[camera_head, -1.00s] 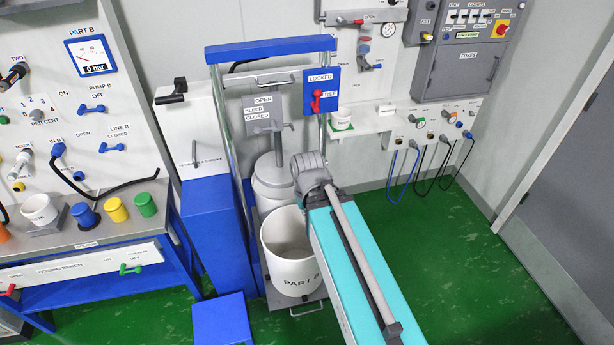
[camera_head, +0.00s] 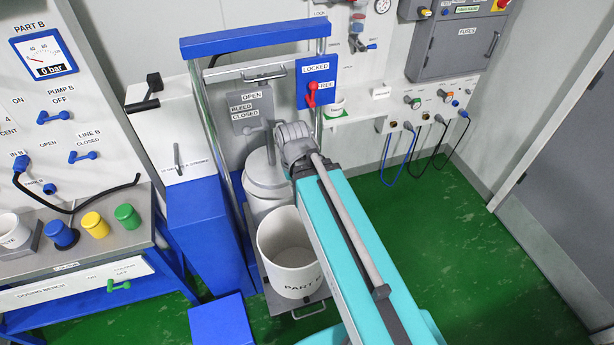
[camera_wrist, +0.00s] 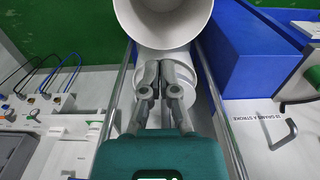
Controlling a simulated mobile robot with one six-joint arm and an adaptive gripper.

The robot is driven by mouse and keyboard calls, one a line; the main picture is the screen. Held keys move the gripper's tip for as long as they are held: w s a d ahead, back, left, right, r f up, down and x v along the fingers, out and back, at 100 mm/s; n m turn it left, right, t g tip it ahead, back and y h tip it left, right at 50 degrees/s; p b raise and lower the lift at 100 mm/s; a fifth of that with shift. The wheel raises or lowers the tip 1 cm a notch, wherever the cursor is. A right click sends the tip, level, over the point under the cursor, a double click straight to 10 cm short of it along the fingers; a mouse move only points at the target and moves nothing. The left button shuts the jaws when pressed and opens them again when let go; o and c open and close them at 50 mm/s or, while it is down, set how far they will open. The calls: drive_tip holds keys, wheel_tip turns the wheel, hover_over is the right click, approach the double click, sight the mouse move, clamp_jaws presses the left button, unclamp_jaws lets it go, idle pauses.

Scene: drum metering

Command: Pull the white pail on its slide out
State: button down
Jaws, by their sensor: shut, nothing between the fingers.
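The white pail (camera_head: 290,262), marked PART B, stands upright and open-topped on its slide (camera_head: 310,306), a low plate with a handle at its front edge. In the wrist view the pail (camera_wrist: 163,38) fills the top middle. My gripper (camera_wrist: 162,68) is shut and empty, its fingertips pointing toward the pail. I cannot tell whether they touch it. In the head view my arm hides the gripper and covers the area right of the pail.
The blue-topped frame (camera_head: 255,41) with chrome posts stands around the drum. A blue box (camera_head: 221,320) sits on the floor left of the slide. A workbench (camera_head: 100,245) with coloured cups is at the left. Green floor (camera_head: 425,205) is clear at the right.

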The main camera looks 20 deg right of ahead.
drive_tip(key=shift+d, duration=0.1)
idle(0.3)
drive_tip(key=w+d+f+m+t+y+b, duration=0.2)
drive_tip(key=w+f+y+b, duration=0.35)
drive_tip(key=f+b, duration=0.8)
drive_tip(key=w+d+f+m+t+y+b, duration=0.25)
drive_tip(key=w+f+b, duration=0.65)
drive_tip(key=b, duration=0.7)
drive_tip(key=w+d+f+m+t+y+b, duration=0.1)
drive_tip(key=d+f+b, duration=0.5)
drive_tip(key=b, duration=0.6)
drive_tip(key=w+d+f+m+t+y+b, duration=0.2)
drive_tip(key=w+d+f+m+t+b, duration=0.2)
drive_tip(key=d+b, duration=0.7)
wheel_tip(320, 180, down, 3)
drive_tip(key=w+t+b, duration=0.1)
drive_tip(key=w+t, duration=0.1)
drive_tip(key=t, duration=0.2)
drive_tip(key=shift+w+d+y+b, duration=0.2)
drive_tip(key=shift+y+b, duration=0.1)
drive_tip(key=shift+b, duration=0.1)
drive_tip(key=shift+w+a+m, duration=0.1)
drive_tip(key=shift+m, duration=0.15)
drive_tip(key=x, duration=0.9)
drive_tip(key=shift+w+a, duration=0.2)
drive_tip(key=shift+w, duration=0.15)
